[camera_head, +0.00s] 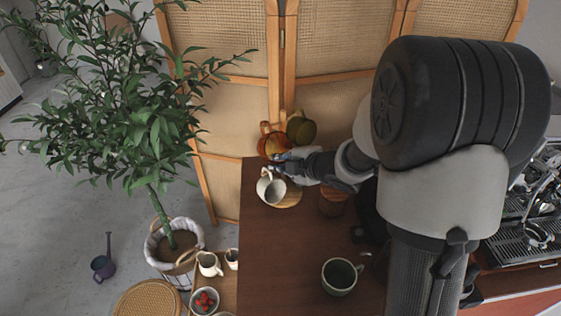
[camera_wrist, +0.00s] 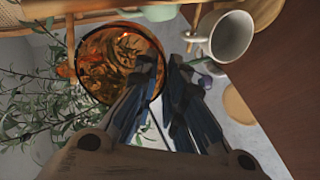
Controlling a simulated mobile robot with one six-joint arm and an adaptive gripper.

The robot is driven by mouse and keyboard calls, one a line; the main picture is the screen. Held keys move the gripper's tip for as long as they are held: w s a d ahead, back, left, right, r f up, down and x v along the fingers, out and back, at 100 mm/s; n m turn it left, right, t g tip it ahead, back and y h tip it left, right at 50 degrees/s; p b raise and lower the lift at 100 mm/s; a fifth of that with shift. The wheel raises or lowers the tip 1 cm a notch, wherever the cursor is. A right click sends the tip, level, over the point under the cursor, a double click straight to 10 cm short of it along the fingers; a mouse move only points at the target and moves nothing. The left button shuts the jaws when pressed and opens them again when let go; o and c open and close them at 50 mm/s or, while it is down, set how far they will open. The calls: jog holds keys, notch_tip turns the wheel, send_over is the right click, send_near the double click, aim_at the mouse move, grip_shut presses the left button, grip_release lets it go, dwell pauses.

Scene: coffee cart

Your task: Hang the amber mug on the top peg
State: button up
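The amber mug (camera_head: 270,145) is up by the top of the mug stand in the head view. In the wrist view the amber mug (camera_wrist: 112,58) faces me with its round opening. My gripper (camera_wrist: 163,62) straddles its rim, with one finger over the inside and one outside, and appears closed on the wall. In the head view my gripper (camera_head: 282,160) is just below and right of the mug. The stand's round wooden base (camera_head: 290,200) is on the table. The top peg is mostly hidden, and I cannot tell whether the mug's handle touches it.
A white mug (camera_head: 270,190) is low at the stand, and an olive mug (camera_head: 301,129) is at its upper right. A dark green mug (camera_head: 340,277) and a brown canister (camera_head: 333,203) stand on the table (camera_head: 275,260). A plant (camera_head: 140,130) and folding screen (camera_head: 235,110) are close behind.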

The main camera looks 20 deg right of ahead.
jog(key=o, duration=0.4)
jog(key=s+d+r+m+h+b, duration=0.1)
jog(key=s+d+r+m+h, duration=0.3)
jog(key=s+r+m, duration=0.3)
jog(key=s+d+r+m+h, duration=0.4)
jog(key=s+d+r+m, duration=0.15)
jog(key=s, duration=0.35)
jog(key=s+a+f+m+g+y, duration=0.1)
jog(key=s+a+m+g, duration=0.1)
jog(key=s+a, duration=0.2)
jog(key=s+a+f+m+g+y, duration=0.1)
jog(key=s+a, duration=0.3)
jog(key=s, duration=0.4)
jog(key=s+a+f+m+g+y+b, duration=0.1)
jog(key=s+a+f+m+g, duration=0.2)
jog(key=s, duration=0.3)
jog(key=shift+s+a+f+m, duration=0.15)
jog(key=shift+a+m, duration=0.3)
jog(key=shift+a, duration=0.3)
